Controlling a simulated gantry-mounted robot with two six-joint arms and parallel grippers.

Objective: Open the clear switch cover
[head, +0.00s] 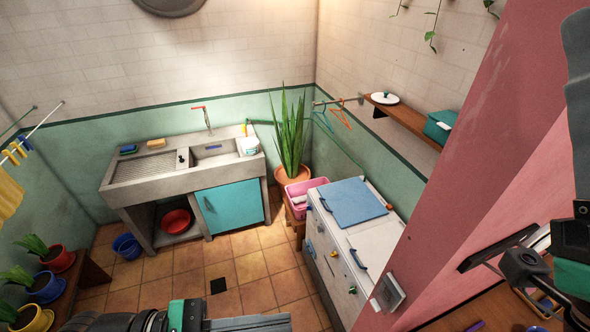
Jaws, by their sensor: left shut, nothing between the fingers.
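A small pale grey switch box (388,294) is mounted low on the pink wall, right of the white washing machine. Its front looks like a framed panel. It is too small to tell whether its clear cover is open or shut. My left gripper (284,321) is at the bottom edge, pointing right, shut and empty. It is left of and slightly below the switch box in the picture, apart from it. My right gripper (478,257) is at the right, in front of the pink wall. Its jaw state is unclear.
The washing machine (380,243) with a blue lid (352,203) stands left of the switch box. A sink (160,168), a tall plant (290,138) and a pink basket (300,190) are behind. Potted plants stand at left. The tiled floor (245,272) is largely free.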

